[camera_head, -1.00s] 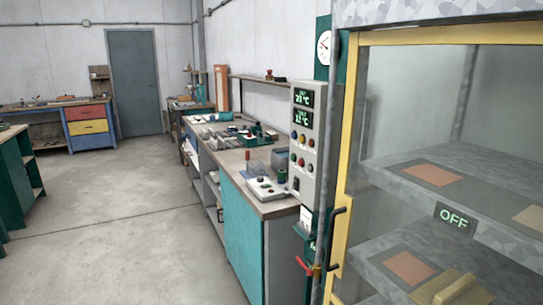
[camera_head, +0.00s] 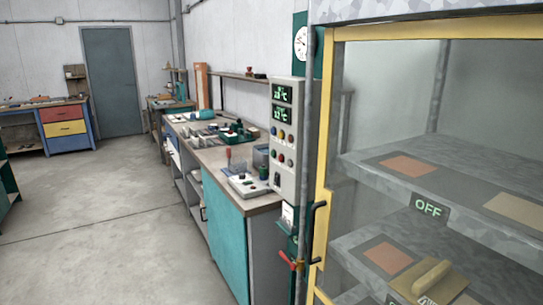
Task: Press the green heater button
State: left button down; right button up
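A grey control panel (camera_head: 287,140) stands upright at the left of the glass cabinet, with two green temperature displays at its top and two columns of small round coloured buttons below. A button low in the left column looks green (camera_head: 274,155), but it is very small. Another green knob (camera_head: 263,173) shows near the white box on the bench. I cannot tell which of these is the heater button. Neither of my grippers is in view.
The yellow-framed glass cabinet (camera_head: 324,215) fills the right, with shelves and an OFF sign (camera_head: 428,207). A workbench with a teal front (camera_head: 224,240) and cluttered top runs along the wall. Red-handled valve (camera_head: 287,260) sits by the cabinet. The floor (camera_head: 110,230) at left is clear.

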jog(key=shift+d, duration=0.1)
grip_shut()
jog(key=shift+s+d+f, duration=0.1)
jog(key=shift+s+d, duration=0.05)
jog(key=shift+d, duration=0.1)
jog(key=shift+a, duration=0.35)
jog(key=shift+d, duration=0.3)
